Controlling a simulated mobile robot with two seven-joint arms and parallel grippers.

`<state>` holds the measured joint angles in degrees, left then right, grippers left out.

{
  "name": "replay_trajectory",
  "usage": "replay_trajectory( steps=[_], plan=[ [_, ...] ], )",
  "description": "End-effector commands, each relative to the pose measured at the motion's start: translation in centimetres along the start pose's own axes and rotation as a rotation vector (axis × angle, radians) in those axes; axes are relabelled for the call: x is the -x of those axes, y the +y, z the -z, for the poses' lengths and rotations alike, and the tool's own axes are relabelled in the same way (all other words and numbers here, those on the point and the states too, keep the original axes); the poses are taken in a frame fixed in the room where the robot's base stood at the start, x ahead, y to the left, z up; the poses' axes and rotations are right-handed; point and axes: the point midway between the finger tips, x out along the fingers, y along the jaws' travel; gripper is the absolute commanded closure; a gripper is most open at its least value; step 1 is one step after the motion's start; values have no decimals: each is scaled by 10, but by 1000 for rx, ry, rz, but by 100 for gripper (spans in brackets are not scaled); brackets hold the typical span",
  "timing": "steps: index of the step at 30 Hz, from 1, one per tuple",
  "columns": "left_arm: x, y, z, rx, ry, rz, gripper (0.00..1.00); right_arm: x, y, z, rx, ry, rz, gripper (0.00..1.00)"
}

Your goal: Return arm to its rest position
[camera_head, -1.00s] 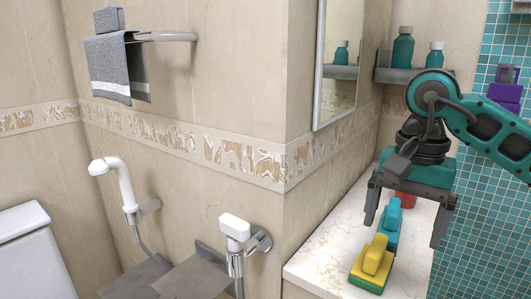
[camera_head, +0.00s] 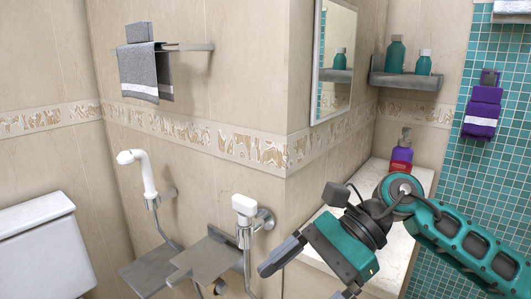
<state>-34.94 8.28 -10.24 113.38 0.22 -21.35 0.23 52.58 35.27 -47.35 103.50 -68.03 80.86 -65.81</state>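My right arm comes in from the right with teal links. Its gripper (camera_head: 303,281) hangs low in the middle, in front of the counter's left edge, tilted with its fingers pointing down and left. The fingers are apart with nothing seen between them; one fingertip is near the bottom edge of the picture. My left gripper is not in view.
A pale marble counter (camera_head: 422,181) lies behind my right arm, with a red and purple pump bottle (camera_head: 401,160) at its back. A wall shelf (camera_head: 405,81) holds teal bottles. A mirror (camera_head: 334,65), wall fittings (camera_head: 245,205) and a toilet tank (camera_head: 38,225) are left.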

Motion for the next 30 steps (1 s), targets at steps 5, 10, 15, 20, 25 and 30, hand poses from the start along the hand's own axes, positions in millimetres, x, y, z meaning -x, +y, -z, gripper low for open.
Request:
replay_trajectory(
  steps=[5,10,15,20,25,30],
  plan=[
    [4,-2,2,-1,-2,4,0,-25,-14,-42,-371,-500,111,6],
    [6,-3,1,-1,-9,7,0,-11,-35,-48,-805,-961,186,6],
    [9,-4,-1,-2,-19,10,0,12,-48,-4,-1290,-1418,232,6],
    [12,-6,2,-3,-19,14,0,21,-34,77,-1768,-1847,261,6],
    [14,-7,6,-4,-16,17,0,-1,25,177,2109,2162,-272,6],
    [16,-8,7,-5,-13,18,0,-39,106,243,1720,1794,-217,6]
  ],
)
